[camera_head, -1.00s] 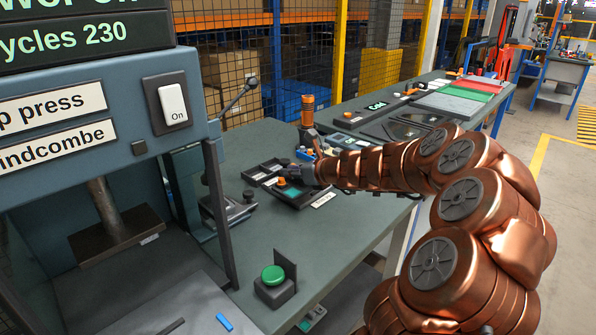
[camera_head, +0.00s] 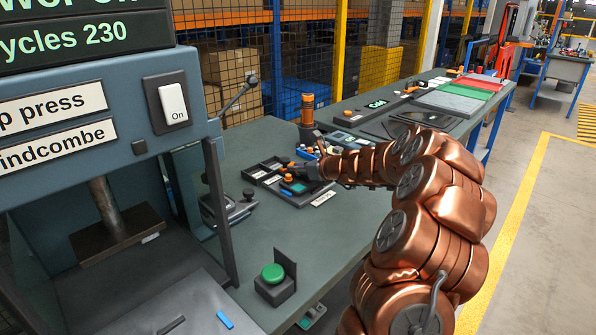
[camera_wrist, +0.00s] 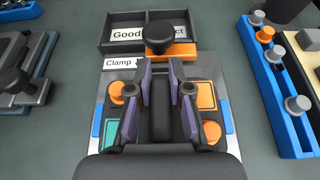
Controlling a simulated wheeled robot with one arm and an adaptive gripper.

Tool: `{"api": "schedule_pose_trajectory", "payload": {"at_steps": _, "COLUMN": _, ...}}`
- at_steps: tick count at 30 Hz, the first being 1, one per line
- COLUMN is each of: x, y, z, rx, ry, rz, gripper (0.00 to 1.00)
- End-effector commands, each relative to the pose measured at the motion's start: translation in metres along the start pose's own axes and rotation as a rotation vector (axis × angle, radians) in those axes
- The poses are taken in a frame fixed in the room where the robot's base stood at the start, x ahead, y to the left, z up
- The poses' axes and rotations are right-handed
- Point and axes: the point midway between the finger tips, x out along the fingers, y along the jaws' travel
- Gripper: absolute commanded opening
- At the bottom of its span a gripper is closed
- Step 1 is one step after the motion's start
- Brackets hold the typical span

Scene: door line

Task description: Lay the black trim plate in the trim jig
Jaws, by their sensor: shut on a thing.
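In the wrist view my gripper (camera_wrist: 161,70) reaches over the trim jig (camera_wrist: 101,98), its two purple-padded fingers upright. A black clamp knob (camera_wrist: 158,34) on an orange bar is just beyond the fingertips. In the head view my gripper (camera_head: 312,172) is over the jig (camera_head: 304,199).
A black two-part tray (camera_wrist: 122,44), one part labelled Good, lies beyond the jig. A blue rack (camera_wrist: 270,85) with knobs stands at right, a black knobbed fixture (camera_wrist: 20,85) at left. In the head view, a green button (camera_head: 273,273) stands on the near bench.

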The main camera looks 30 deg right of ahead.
Motion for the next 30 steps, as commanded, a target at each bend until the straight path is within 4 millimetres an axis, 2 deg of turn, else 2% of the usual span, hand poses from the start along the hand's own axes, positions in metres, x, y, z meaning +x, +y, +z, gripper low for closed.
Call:
{"api": "schedule_pose_trajectory", "payload": {"at_steps": 12, "x": 0.0022, "y": 0.0004, "z": -0.0049, "rx": -0.001, "ry": 0.000, "rz": 0.001, "gripper": 0.00}}
{"api": "schedule_pose_trajectory", "payload": {"at_steps": 13, "x": 0.0022, "y": 0.0003, "z": -0.0053, "rx": -0.001, "ry": 0.000, "rz": 0.000, "gripper": 0.20}}
{"api": "schedule_pose_trajectory", "payload": {"at_steps": 20, "x": 0.0020, "y": 0.0002, "z": -0.0050, "rx": -0.001, "ry": 0.001, "rz": 0.000, "gripper": 0.44}}
{"api": "schedule_pose_trajectory", "payload": {"at_steps": 30, "x": 0.0013, "y": 0.0001, "z": -0.0036, "rx": -0.002, "ry": 0.001, "rz": 0.000, "gripper": 0.44}}
